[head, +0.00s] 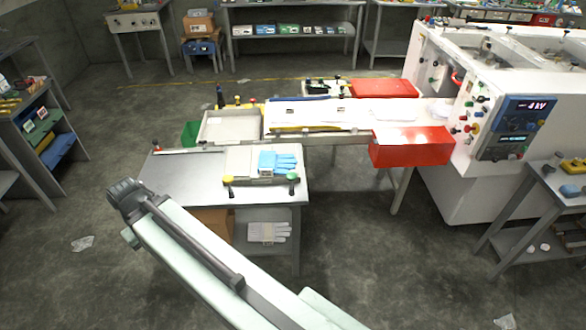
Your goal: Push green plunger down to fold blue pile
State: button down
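A small stack of blue gloves (278,163) lies on a pale flat board on the grey table (185,170). A knob with a green top, the green plunger (292,177), stands on a dark post at the board's front right corner, close in front of the blue pile. The plunger's top is raised above the board's front edge. My arm reaches up from the bottom toward the table's left front, apart from the plunger and the pile. I cannot make out gripper fingers.
Behind the table, a white conveyor with a red box (410,146) leads to a large white machine (520,140). White gloves (268,231) lie on the table's lower shelf. A side table (545,185) stands at right. The floor at left is mostly clear.

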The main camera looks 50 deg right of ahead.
aim_at(291, 176)
jog(key=i, duration=0.95)
jog(key=u, duration=0.05)
